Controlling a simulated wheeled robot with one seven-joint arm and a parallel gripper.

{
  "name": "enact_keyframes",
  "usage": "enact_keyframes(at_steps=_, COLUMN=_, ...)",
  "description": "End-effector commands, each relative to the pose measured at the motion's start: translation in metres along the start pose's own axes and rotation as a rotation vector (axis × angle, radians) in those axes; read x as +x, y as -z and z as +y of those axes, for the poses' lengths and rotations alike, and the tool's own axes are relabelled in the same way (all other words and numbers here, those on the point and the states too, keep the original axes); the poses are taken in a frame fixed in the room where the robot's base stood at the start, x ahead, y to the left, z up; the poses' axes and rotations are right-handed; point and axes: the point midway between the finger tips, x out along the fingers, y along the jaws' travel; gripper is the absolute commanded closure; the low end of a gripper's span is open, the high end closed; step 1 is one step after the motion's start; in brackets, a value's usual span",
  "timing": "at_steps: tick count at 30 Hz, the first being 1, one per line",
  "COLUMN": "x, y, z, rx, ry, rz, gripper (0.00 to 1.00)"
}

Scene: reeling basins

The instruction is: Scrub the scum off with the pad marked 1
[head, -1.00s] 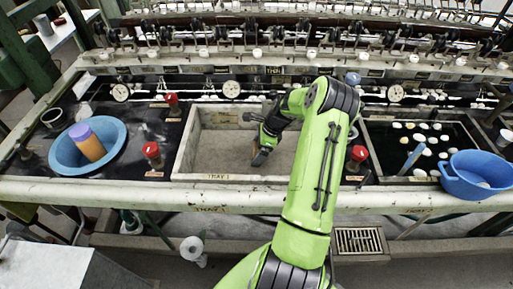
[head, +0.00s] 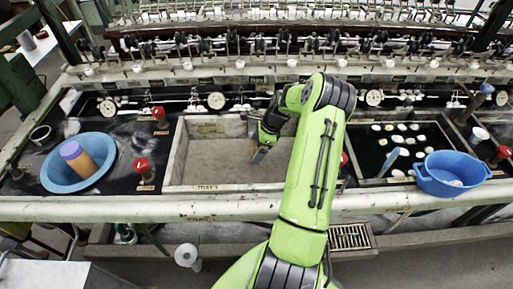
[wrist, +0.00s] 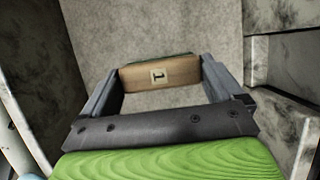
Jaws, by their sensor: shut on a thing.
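My gripper (wrist: 160,82) is shut on a tan pad (wrist: 158,74) with a dark green edge, held between its two fingers. A small label with a 1, seen turned, is on the pad's near side. In the head view my gripper (head: 261,153) is inside the grey basin marked TRAY 1 (head: 205,189), right of its middle, pointing down. The pad is only a small brownish spot there. The basin floor is grey and mottled, and I cannot pick out scum for sure. I cannot tell whether the pad touches the floor. My arm hides the basin's right part.
A blue bowl (head: 107,163) with an orange and purple cylinder (head: 84,160) stands left. Red-topped valves (head: 141,165) flank the basin. At right are a dark basin with pale floating pieces (head: 398,139) and a blue tub (head: 450,178). Basin walls (wrist: 286,65) rise close beside my gripper.

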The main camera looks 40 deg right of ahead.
Motion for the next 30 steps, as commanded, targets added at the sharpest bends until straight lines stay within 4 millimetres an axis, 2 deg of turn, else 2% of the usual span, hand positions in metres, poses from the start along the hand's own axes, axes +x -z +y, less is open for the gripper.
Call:
enact_keyframes(at_steps=3, x=-0.014, y=-0.006, z=0.000, rx=-0.006, ry=-0.002, rz=0.000, gripper=0.35)
enact_keyframes(at_steps=9, x=-0.024, y=-0.011, z=0.001, rx=-0.011, ry=-0.004, rz=0.000, gripper=0.35)
enact_keyframes(at_steps=30, x=-0.024, y=-0.011, z=0.001, rx=-0.011, ry=-0.004, rz=-0.001, gripper=0.35)
